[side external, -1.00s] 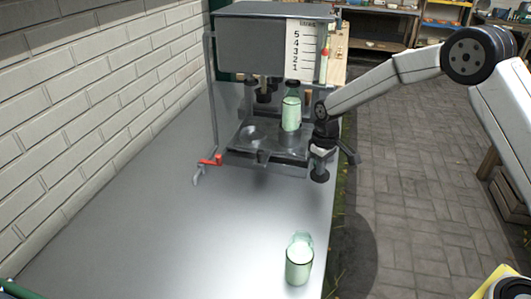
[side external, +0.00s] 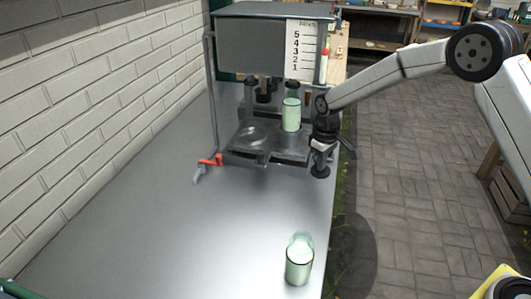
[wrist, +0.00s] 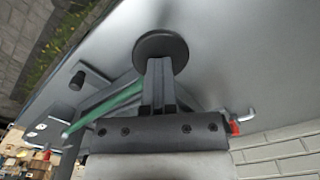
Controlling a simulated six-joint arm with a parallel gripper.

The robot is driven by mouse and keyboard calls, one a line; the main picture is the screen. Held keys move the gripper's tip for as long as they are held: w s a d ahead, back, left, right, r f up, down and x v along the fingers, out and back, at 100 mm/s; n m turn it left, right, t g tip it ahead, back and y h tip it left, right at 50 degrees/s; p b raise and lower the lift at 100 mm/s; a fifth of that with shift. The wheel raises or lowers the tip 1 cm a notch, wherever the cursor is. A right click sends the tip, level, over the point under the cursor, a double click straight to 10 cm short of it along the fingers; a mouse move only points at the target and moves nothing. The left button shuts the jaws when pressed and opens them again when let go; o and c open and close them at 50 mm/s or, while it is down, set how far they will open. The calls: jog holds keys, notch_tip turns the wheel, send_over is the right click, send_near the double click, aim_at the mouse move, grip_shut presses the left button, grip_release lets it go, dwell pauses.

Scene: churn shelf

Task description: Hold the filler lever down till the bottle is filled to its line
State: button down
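The filler (side external: 262,40) is a grey tank over a dark tray, with a numbered scale (side external: 306,50) on its front. A green-tinted bottle (side external: 291,117) with pale liquid stands upright on the tray's right side; its fill line is too small to read. My gripper (side external: 322,157) is beside the tray's right front corner, pointing down, with its fingers close together. A black round knob (side external: 320,171), likely the filler lever's end, is right at the fingertips. The wrist view shows the knob as a dark disc (wrist: 160,52) beyond the fingers (wrist: 158,78). Contact is hard to judge.
A second bottle (side external: 300,264) with pale liquid stands near the front of the grey counter (side external: 170,235). A red handle (side external: 211,161) projects at the filler's left front. A brick wall (side external: 70,110) bounds the left. The counter's middle is clear.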

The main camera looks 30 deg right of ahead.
jog(key=shift+r, duration=1.3)
jog(key=shift+s, duration=0.1)
jog(key=shift+r, duration=2.15)
